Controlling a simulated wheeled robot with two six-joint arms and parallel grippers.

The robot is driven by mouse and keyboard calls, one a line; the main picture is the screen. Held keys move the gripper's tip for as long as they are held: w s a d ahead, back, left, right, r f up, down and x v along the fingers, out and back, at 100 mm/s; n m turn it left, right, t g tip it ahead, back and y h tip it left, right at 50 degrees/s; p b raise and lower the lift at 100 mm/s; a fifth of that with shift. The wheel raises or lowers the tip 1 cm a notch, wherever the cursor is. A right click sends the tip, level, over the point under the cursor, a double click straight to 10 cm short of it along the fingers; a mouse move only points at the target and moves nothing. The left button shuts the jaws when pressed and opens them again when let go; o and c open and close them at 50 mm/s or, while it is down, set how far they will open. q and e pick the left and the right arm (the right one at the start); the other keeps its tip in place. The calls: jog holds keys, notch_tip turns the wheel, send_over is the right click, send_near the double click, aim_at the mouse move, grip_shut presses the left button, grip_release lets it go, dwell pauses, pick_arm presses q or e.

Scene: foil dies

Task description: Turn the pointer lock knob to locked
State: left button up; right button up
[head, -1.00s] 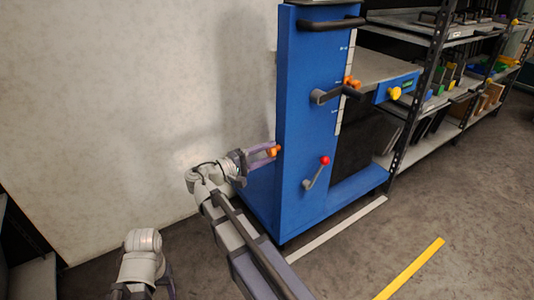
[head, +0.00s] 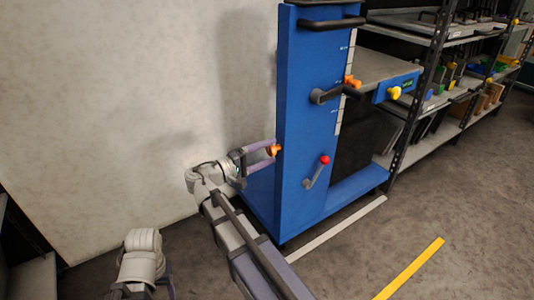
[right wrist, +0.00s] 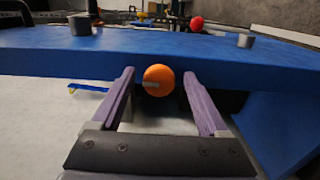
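An orange knob (head: 276,149) sits on the left side face of the blue cart's upright panel (head: 303,130). In the right wrist view the orange knob (right wrist: 158,76) looks round, with a short grey bar on its face pointing left. My right gripper (head: 273,149) is at the knob with its purple fingers spread. In the right wrist view my right gripper (right wrist: 158,80) is open, one finger on each side of the knob, with a visible gap on both sides. My left gripper is not visible. No lock markings are readable.
A yellow knob (head: 395,93) is on the platform edge. Shelving (head: 430,80) stands behind; a pale wall is left.

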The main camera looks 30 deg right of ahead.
jog(key=shift+a, duration=0.15)
jog(key=a, duration=0.7)
jog(key=shift+s+a, duration=0.3)
jog(key=s+a+f+n+y+p, duration=0.2)
jog(key=s+a+f+y+p, duration=0.45)
jog(key=f+y, duration=0.25)
jog(key=s+a+f+n+g+y+p, duration=0.1)
jog(key=s+a+y+p, duration=0.1)
jog(key=s+a+y, duration=0.35)
jog(key=s+a+f+y+p, duration=0.1)
jog(key=s+a+y+p, duration=0.15)
jog(key=a, duration=0.65)
notch_tip(320, 180, up, 37)
jog(key=p, duration=3.7)
jog(key=shift+s+d+r, duration=0.15)
jog(key=shift+s, duration=0.15)
